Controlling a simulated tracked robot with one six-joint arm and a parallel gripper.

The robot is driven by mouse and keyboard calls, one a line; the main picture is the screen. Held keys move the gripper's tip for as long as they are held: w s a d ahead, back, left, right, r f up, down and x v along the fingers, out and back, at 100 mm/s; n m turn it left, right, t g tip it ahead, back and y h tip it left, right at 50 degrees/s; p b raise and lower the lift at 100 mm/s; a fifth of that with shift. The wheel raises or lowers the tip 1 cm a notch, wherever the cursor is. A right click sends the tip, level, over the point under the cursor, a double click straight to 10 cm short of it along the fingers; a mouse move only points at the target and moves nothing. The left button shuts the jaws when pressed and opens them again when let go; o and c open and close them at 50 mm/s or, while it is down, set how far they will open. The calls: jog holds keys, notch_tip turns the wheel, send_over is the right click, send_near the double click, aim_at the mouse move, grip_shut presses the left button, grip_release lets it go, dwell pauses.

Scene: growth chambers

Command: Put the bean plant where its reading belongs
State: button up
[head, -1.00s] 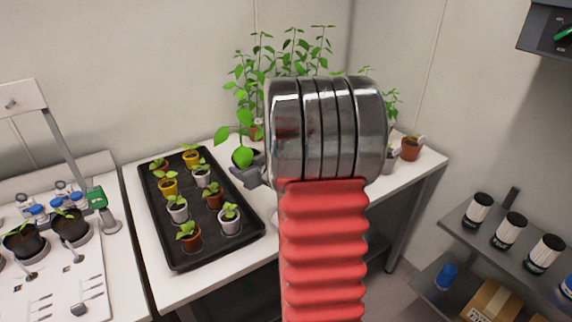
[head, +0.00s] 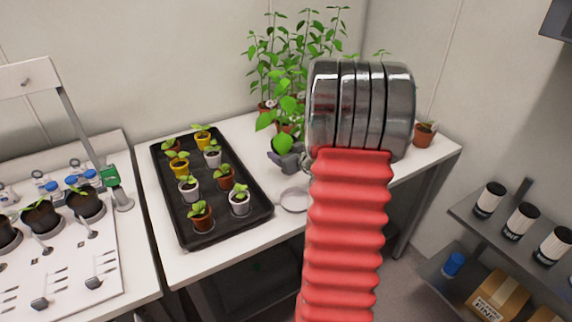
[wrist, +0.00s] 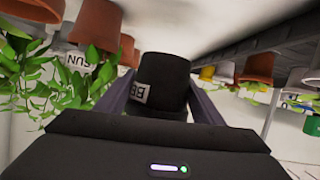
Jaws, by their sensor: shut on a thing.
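My gripper (head: 290,160) is shut on a black pot (wrist: 162,82), held between its two fingers in the wrist view, which is upside down. The held bean plant (head: 282,143) shows broad green leaves in the head view, right of the seedling tray, in front of the taller plants. My arm hides part of the table and plants behind it. I cannot tell how high the pot is above the table.
A black tray (head: 262,212) of several potted seedlings stands on the white table. A pale round dish (head: 295,199) lies right of it. A terracotta pot (head: 424,133) stands at the far right. A board with dark pots (head: 85,202) is at left. A shelf (head: 480,228) holds jars.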

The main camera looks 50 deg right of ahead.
jog(key=shift+f, duration=1.7)
jog(key=shift+f, duration=1.9)
jog(key=shift+f, duration=0.1)
jog(key=o, duration=1.4)
